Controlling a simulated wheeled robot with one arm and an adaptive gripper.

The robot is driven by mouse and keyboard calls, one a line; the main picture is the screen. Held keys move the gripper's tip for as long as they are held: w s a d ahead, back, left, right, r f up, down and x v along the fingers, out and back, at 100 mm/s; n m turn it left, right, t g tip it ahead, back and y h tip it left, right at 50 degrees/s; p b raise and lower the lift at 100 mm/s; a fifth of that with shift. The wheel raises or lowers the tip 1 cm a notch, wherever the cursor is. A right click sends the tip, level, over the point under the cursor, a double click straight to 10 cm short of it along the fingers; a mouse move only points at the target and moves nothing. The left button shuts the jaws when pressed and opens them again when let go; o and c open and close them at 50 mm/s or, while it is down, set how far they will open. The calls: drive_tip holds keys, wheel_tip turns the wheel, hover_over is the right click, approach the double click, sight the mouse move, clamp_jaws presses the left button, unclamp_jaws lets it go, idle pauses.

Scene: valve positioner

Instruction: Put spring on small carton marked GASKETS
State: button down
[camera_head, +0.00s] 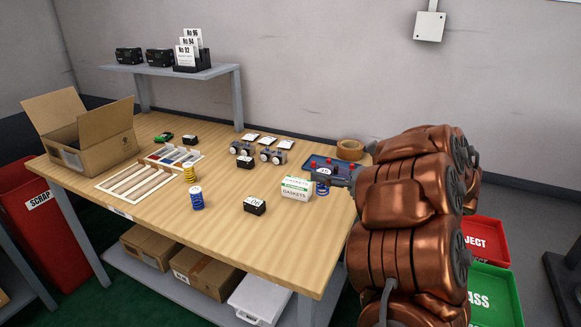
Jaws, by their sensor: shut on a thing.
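The small white and green carton marked GASKETS (297,190) stands on the wooden table toward its right side. My gripper (325,178) is just right of the carton, at the end of my copper-coloured arm. It is shut on a blue spring (322,188), which shows below the fingers, close beside the carton. I cannot tell whether this spring touches the carton or the table. Another blue spring (196,198) and a yellow spring (189,173) stand upright at the left-middle of the table. My arm hides the table's right end.
A blue tray (313,161) with red parts lies behind my gripper, near a tape roll (349,149). A black block (254,205) stands left of the carton. An open cardboard box (95,150) is at the far left. The front middle of the table is clear.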

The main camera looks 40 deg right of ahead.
drive_tip(key=w+p, duration=0.1)
drive_tip(key=w, duration=0.3)
drive_tip(key=w+d+p, duration=0.1)
drive_tip(key=w, duration=0.4)
drive_tip(key=w+d+f+p, duration=0.1)
drive_tip(key=w, duration=0.4)
drive_tip(key=shift+w+d+f+p, duration=0.1)
drive_tip(key=shift+p, duration=0.2)
drive_tip(key=shift+f+p, duration=0.55)
drive_tip(key=shift+f, duration=1.25)
drive_tip(key=shift+f+b, duration=0.2)
drive_tip(key=shift+b, duration=0.25)
drive_tip(key=c, duration=0.8)
unclamp_jaws()
drive_tip(key=shift+r, duration=0.1)
drive_tip(key=shift+o, duration=0.2)
drive_tip(key=shift+r+p, duration=0.15)
drive_tip(key=shift+p, duration=0.2)
drive_tip(key=b+v, duration=0.2)
drive_tip(key=v, duration=1)
